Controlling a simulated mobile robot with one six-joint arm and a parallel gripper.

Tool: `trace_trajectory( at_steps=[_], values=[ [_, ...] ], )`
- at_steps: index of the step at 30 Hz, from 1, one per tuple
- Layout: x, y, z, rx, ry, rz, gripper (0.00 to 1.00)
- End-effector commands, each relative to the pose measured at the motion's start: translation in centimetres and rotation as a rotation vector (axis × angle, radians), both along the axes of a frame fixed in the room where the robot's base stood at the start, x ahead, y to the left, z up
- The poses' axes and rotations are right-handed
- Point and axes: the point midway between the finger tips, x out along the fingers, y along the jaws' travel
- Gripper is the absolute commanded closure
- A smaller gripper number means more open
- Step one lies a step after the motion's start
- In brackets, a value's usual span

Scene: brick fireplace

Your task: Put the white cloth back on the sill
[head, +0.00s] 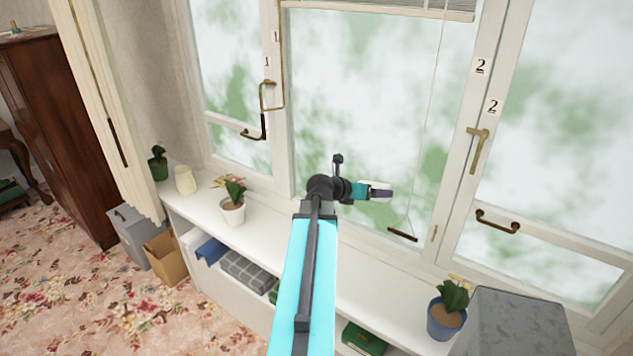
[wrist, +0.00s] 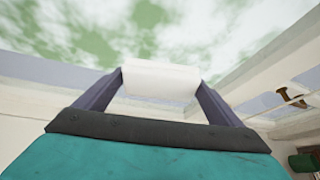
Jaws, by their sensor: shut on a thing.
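The white cloth (wrist: 162,79) shows in the wrist view as a pale roll between the two fingers of my gripper (wrist: 160,92). In the head view my gripper (head: 382,192) points right, in front of the middle window pane and above the sill. A small white part of the cloth (head: 378,184) shows there at the fingers; the rest is hidden. My gripper is shut on the cloth and holds it in the air. The white sill (head: 365,283) runs along under the windows, and my arm hides part of it.
A potted plant (head: 233,207), a cream pot (head: 184,180) and a green pot (head: 158,166) stand on the left of the sill. A blue pot (head: 446,317) and a grey box (head: 515,325) stand at the right. The sill between looks clear.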

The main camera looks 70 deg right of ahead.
Motion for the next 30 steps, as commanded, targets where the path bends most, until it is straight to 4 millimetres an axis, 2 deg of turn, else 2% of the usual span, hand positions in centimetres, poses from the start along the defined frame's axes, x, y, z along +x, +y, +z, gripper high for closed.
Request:
trace_trajectory(
  at_steps=[1, 10, 18, 24, 30],
  values=[
    [0.1, 0.0, -1.5, 0.028, -0.011, -0.028, 0.29],
    [0.5, 2.2, -8.0, 0.24, -0.129, -0.24, 0.29],
    [2.5, 5.2, -13.5, 0.466, -0.32, -0.443, 0.29],
    [4.5, 7.8, -16.7, 0.624, -0.494, -0.565, 0.29],
    [6.9, 10.4, -19.0, 0.753, -0.668, -0.649, 0.29]
  ],
)
